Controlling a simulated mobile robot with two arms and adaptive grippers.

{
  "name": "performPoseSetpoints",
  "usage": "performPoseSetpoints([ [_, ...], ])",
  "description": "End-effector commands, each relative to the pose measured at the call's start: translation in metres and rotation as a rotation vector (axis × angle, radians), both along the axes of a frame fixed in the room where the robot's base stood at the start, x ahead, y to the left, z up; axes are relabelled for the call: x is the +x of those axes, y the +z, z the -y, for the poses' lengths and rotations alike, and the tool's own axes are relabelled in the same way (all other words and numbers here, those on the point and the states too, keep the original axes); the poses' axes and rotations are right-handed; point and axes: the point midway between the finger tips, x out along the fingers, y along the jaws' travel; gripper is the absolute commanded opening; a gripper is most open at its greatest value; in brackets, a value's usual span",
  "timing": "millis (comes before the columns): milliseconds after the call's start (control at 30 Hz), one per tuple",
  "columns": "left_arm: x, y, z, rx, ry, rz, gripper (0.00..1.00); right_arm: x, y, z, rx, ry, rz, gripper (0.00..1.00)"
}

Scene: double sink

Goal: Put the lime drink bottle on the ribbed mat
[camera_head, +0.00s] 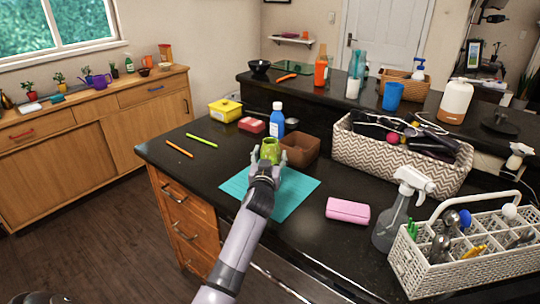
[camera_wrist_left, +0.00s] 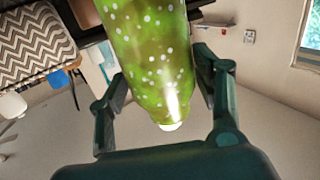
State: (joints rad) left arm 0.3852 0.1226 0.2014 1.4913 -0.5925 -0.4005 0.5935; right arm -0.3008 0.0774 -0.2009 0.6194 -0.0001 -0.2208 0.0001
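The lime drink bottle (camera_head: 270,149) is green with pale dots. In the head view it is at the back part of the turquoise ribbed mat (camera_head: 292,198), and I cannot tell whether it touches the mat. My left gripper (camera_head: 269,157) has one finger on each side of it. The bottle's lower end is out of that view.
A brown box (camera_head: 300,150) and a blue bottle (camera_head: 277,121) stand close behind. A pink case (camera_head: 348,211) and a spray bottle (camera_head: 394,222) are to the right. A patterned basket (camera_head: 385,161) stands further back. Orange and green pens lie left on the counter.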

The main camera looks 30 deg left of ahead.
Motion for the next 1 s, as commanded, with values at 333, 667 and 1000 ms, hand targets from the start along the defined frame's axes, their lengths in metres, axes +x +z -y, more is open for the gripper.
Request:
performPoseSetpoints([
  [333, 0.000, 0.001, 0.000, 0.000, 0.000, 0.000, 0.67, 0.000, 0.000, 0.000, 0.000, -0.001, 0.000, 0.30],
  [667, -0.028, 0.002, 0.014, -0.001, 0.000, 0.000, 0.67, 0.000, 0.000, 0.001, -0.001, -0.001, 0.001, 0.30],
  [1000, -0.088, 0.002, 0.043, -0.001, 0.000, 0.000, 0.67, 0.001, -0.009, 0.003, -0.004, 0.000, 0.002, 0.30],
])
